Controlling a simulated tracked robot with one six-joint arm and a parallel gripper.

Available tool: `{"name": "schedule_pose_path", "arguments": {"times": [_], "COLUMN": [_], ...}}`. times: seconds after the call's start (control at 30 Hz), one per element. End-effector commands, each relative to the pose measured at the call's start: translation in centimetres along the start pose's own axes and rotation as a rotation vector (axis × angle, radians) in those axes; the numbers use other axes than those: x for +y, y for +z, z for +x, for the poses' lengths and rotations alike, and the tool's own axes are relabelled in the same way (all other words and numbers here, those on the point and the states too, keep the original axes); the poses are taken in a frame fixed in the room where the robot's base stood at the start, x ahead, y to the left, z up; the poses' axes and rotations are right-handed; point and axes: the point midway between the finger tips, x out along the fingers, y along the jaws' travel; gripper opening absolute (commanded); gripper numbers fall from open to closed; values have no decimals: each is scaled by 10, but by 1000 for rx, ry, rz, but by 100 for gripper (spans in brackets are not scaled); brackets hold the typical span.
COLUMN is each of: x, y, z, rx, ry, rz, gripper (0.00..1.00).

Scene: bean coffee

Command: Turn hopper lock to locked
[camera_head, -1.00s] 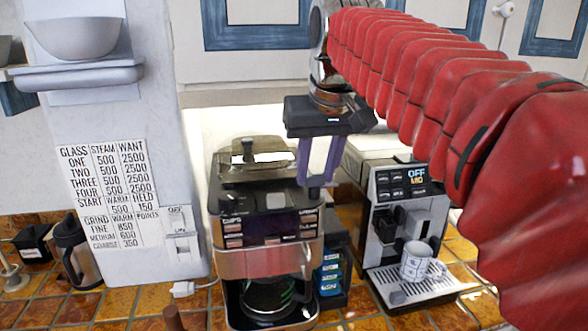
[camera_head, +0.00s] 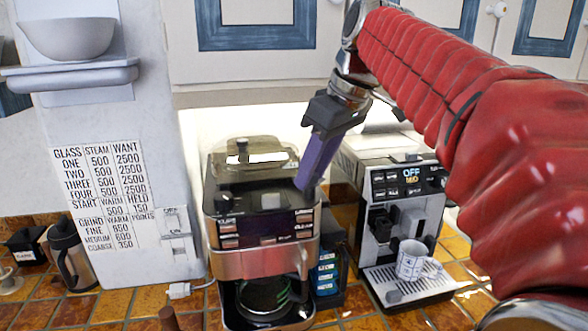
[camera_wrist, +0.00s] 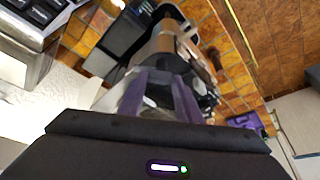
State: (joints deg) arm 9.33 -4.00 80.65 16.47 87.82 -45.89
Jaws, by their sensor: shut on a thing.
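The bean coffee maker (camera_head: 263,262) stands on the tiled counter, with a dark top, a clear lidded hopper (camera_head: 250,158) and a steel front band. My gripper (camera_head: 305,186) reaches down, tilted, to the right rear of its top, beside the hopper. The purple fingers look edge-on in the head view. In the wrist view my gripper (camera_wrist: 160,95) has its fingers a little apart, with the coffee maker's steel front (camera_wrist: 172,48) beyond them. It is shut on a small part there, apparently the hopper lock, which the fingers hide. I cannot read the lock's position.
An espresso machine (camera_head: 398,225) stands close on the right, with a patterned mug (camera_head: 415,260) on its tray. A dark rack of blue packs (camera_head: 328,272) sits between the machines. A wall pillar with a chart (camera_head: 105,200) is at left. Cabinets (camera_head: 265,25) hang above.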

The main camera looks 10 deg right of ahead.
Motion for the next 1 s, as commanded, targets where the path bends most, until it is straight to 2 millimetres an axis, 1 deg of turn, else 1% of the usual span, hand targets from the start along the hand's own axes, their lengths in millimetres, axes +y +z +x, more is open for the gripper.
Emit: {"name": "schedule_pose_path", "arguments": {"times": [0.7,1.0], "x": [6,7], "y": [-2,-3], "z": [1,1], "rx": [-1,-1], "ry": [-254,-325], "rz": [-614,-790], "gripper": [9,9]}}
